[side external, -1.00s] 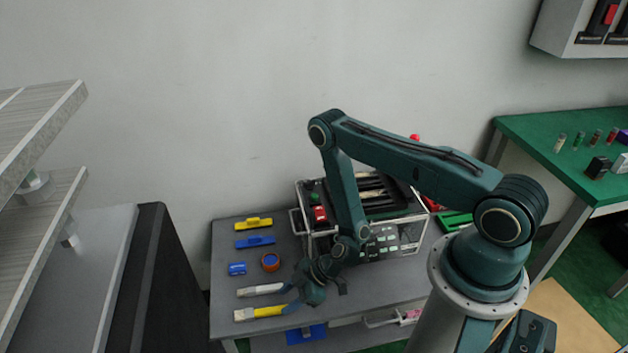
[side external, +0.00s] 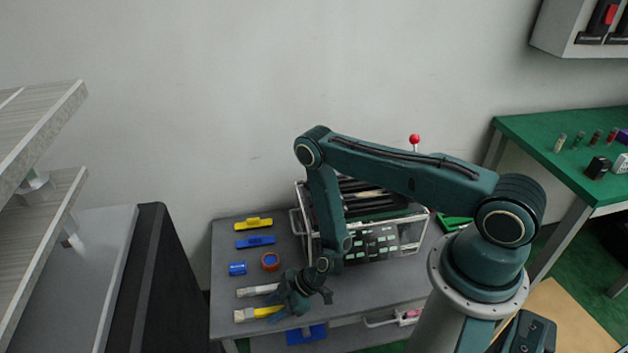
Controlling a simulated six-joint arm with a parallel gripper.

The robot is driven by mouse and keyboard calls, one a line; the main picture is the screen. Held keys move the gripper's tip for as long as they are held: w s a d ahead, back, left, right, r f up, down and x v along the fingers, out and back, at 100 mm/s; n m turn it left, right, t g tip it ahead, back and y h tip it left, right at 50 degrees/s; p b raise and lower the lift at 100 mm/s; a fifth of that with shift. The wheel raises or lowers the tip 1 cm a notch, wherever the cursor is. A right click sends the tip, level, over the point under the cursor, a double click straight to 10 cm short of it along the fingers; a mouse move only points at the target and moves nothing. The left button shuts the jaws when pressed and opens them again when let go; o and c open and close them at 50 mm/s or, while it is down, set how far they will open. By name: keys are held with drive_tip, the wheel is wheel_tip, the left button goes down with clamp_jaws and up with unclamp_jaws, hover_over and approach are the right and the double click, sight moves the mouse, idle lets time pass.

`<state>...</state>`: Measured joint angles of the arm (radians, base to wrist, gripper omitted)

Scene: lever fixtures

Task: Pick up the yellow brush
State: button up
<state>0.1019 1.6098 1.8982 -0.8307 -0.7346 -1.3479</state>
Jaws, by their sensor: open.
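The yellow brush (side external: 262,312) lies on the grey table near its front edge, its pale bristle end to the left. The right part of its handle is hidden behind my gripper. My gripper (side external: 272,299) is open and reaches left from the wrist, over or beside the handles of the yellow brush and a white brush (side external: 250,291). I cannot tell its exact height above the table or whether it touches either brush.
The white brush lies just behind the yellow one. The grey table (side external: 225,250) ends close in front.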

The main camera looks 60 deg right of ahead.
sight(276, 309)
idle(0.4)
clamp_jaws()
drive_tip(key=shift+r, duration=0.15)
wheel_tip(276, 309, up, 20)
idle(1.1)
idle(0.7)
